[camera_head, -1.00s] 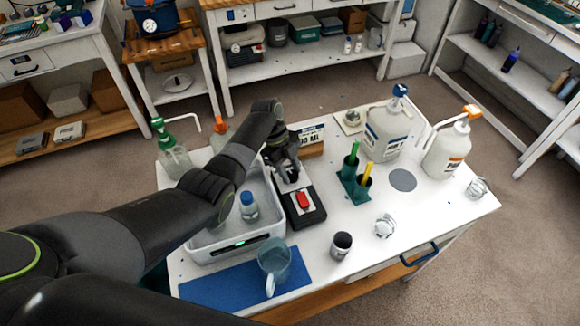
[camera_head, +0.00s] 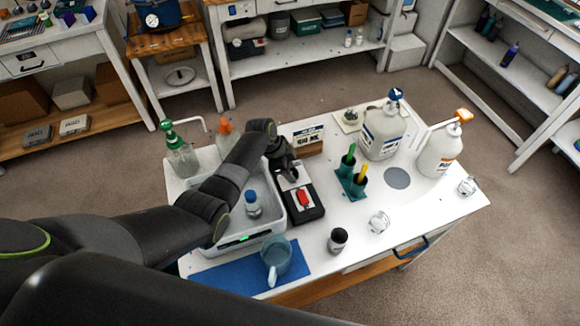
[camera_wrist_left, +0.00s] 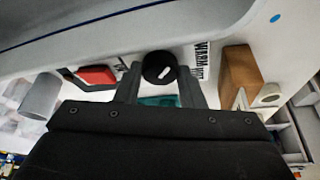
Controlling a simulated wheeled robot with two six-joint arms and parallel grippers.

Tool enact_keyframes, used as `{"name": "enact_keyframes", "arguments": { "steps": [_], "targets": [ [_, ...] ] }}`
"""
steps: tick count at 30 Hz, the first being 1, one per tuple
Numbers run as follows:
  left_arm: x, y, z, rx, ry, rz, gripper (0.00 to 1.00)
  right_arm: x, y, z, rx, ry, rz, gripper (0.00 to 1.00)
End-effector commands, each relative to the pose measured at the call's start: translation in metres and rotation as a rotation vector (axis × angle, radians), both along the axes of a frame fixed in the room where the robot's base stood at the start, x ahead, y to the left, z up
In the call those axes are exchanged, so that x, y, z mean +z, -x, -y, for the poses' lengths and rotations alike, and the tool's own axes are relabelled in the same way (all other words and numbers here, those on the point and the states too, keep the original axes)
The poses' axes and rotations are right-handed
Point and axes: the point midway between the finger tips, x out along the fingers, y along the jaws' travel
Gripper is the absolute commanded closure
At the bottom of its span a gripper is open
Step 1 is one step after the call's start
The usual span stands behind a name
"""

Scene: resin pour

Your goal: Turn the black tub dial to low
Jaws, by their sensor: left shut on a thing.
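The black round dial (camera_wrist_left: 159,68) with a white pointer mark sits on the side of the white tub (camera_wrist_left: 120,42), beside a printed label (camera_wrist_left: 202,62) reading "WARM". In the left wrist view, my left gripper (camera_wrist_left: 160,80) is shut on the dial, one finger on each side. The pointer slants up to the right. In the head view, the tub (camera_head: 226,246) holds water and a blue-capped bottle (camera_head: 253,204). My left gripper (camera_head: 284,167) reaches over the tub to its right side; the dial is hidden there. My right gripper is not in view.
A black scale with a red object (camera_head: 303,199) stands right of the tub. A wooden block (camera_head: 308,150) with a card stands behind it. A green holder (camera_head: 352,184) and pump bottles (camera_head: 382,133) are farther right. A blue mat (camera_head: 225,277) and a jug (camera_head: 276,258) are in front.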

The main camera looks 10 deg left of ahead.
Motion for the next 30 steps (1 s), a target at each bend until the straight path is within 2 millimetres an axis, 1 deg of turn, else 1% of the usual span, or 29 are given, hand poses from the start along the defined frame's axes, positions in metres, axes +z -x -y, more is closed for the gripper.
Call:
{"name": "enact_keyframes", "arguments": {
  "steps": [1, 17, 18, 22, 23, 30],
  "targets": [
    [0.0025, -0.0015, -0.0001, 0.011, -0.001, 0.005, 0.87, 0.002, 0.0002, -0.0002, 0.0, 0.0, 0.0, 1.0],
    [0.0017, -0.0019, -0.0002, 0.034, -0.002, 0.006, 0.87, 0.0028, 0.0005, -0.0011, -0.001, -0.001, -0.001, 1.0],
    [0.0017, -0.0019, -0.0002, 0.034, -0.002, 0.006, 0.62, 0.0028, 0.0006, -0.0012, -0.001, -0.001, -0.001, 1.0],
    [0.0013, -0.0014, -0.0003, 0.035, -0.001, 0.005, 0.45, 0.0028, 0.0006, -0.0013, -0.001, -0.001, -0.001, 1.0],
    [0.0011, -0.0012, -0.0002, 0.034, -0.001, 0.004, 0.43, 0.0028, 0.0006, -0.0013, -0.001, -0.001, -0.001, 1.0],
    [0.0006, -0.0004, 0.0, 0.033, -0.001, 0.002, 0.43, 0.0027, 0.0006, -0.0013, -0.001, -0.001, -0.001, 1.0]
  ]
}}
